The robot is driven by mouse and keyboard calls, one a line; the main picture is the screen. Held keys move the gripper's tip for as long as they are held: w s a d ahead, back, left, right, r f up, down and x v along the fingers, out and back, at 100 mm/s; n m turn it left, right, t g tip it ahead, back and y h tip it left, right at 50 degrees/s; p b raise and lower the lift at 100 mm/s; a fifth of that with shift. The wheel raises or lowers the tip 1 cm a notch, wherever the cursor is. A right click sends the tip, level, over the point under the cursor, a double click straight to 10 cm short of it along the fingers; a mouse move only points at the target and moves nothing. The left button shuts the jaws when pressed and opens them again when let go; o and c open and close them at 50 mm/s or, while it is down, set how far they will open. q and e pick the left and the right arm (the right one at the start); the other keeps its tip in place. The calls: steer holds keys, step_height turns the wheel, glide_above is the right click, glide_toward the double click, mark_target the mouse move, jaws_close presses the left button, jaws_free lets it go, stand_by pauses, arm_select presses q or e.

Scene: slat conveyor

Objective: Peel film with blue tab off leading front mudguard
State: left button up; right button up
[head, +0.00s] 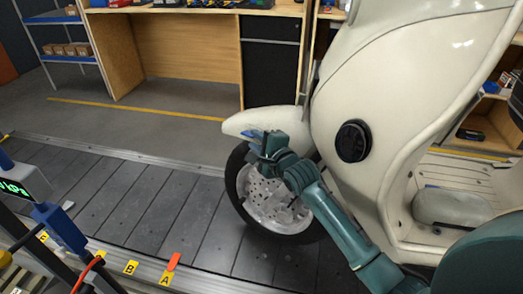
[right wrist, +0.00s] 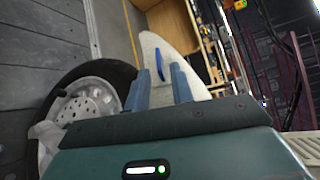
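The cream front mudguard (head: 284,117) of a scooter sits over its front wheel (head: 240,190). A blue tab (head: 250,134) shows near the mudguard's tip. In the right wrist view, the tab (right wrist: 159,66) stands out against the pale mudguard (right wrist: 149,45). My right gripper (head: 262,142) is beside the mudguard, above the wheel. Its two fingers (right wrist: 158,88) are apart in the wrist view, with the tab just beyond and between their tips. It holds nothing that I can see. The clear film itself cannot be made out. My left gripper is not in view.
The scooter's cream body (head: 365,85) fills the right side. It stands on the dark slat conveyor (head: 150,205). A wooden bench (head: 165,55) stands behind. A pressure display (head: 15,188) and a blue tool (head: 60,228) are at the near left.

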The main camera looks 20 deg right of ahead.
mark_target(244, 132)
steer(key=shift+b+x, duration=1.4)
steer(key=shift+x, duration=1.7)
steer(key=shift+c, duration=0.2)
jaws_close()
steer(key=shift+o, duration=0.2)
jaws_free()
